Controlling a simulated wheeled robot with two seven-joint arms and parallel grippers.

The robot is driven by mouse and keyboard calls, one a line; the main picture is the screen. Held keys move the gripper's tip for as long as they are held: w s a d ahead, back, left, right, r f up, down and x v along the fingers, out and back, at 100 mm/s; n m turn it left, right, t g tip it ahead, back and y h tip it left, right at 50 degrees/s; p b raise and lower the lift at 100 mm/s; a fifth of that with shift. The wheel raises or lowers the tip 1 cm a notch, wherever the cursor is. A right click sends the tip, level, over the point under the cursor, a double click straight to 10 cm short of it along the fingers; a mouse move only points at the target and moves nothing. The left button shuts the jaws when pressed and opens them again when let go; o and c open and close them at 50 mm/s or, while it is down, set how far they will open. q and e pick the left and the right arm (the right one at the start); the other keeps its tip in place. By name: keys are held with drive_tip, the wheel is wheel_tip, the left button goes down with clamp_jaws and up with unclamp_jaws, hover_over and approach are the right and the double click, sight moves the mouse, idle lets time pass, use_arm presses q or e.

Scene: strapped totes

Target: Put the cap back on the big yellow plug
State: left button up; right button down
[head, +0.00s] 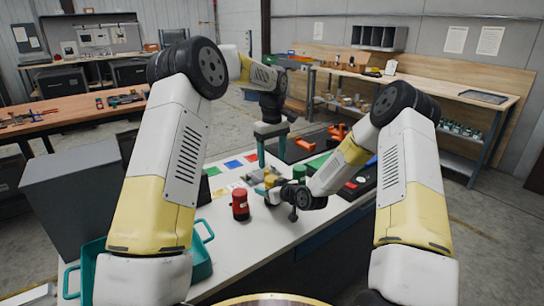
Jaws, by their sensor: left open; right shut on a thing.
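The yellow plug (269,177) shows as a small yellow piece near the middle of the table, partly covered by my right gripper. My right gripper (269,191) reaches in low from the right and is shut at the yellow plug; its exact grip is hard to make out. I cannot make out a separate yellow cap.
A red cylinder with a dark band (240,205) stands front left of my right gripper. A green cylinder (300,172) stands behind my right wrist. Coloured squares (233,164) lie at the back left. A teal tote (201,262) sits at the left edge. The front middle tabletop is clear.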

sight(272, 178)
use_arm(q)
wheel_tip(272, 178, down, 8)
drive_tip(key=shift+r, duration=0.2)
drive_tip(key=shift+c, duration=0.3)
clamp_jaws()
drive_tip(key=m, duration=0.6)
drive_tip(key=shift+m, duration=0.3)
drive_tip(key=shift+o, duration=0.6)
unclamp_jaws()
drive_tip(key=shift+r, duration=0.1)
drive_tip(key=shift+r, duration=2.15)
